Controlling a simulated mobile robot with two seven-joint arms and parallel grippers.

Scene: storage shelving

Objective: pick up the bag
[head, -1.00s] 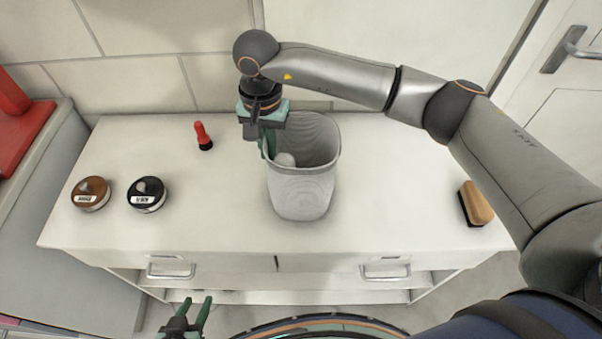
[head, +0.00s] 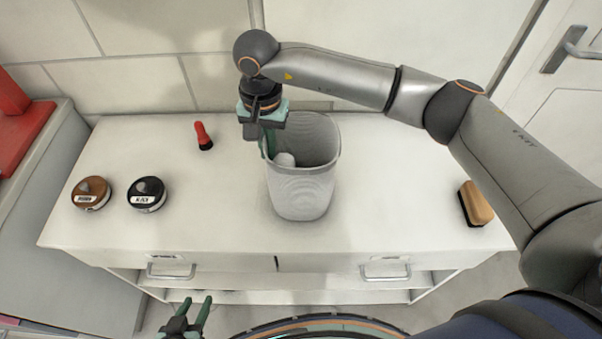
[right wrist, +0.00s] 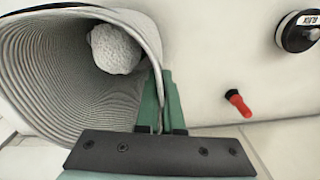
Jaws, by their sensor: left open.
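The bag (head: 301,195) is a light grey, upright, open-topped container in the middle of the white cabinet top. It also shows in the right wrist view (right wrist: 40,75), with a ribbed inside and a whitish round thing (right wrist: 115,48) in it. My right gripper (head: 268,145) points down at the bag's left rim. In the right wrist view its green fingers (right wrist: 162,95) are close together, one on each side of the bag's wall, pinching it. My left gripper (head: 190,312) is open and empty, low in front of the cabinet.
On the white cabinet (head: 390,215) stand a brown-lidded tin (head: 91,194), a black-lidded tin (head: 147,195) and a red-handled brush (head: 203,136) at the left. A wooden brush (head: 475,204) lies near the right edge. The top around the bag is clear.

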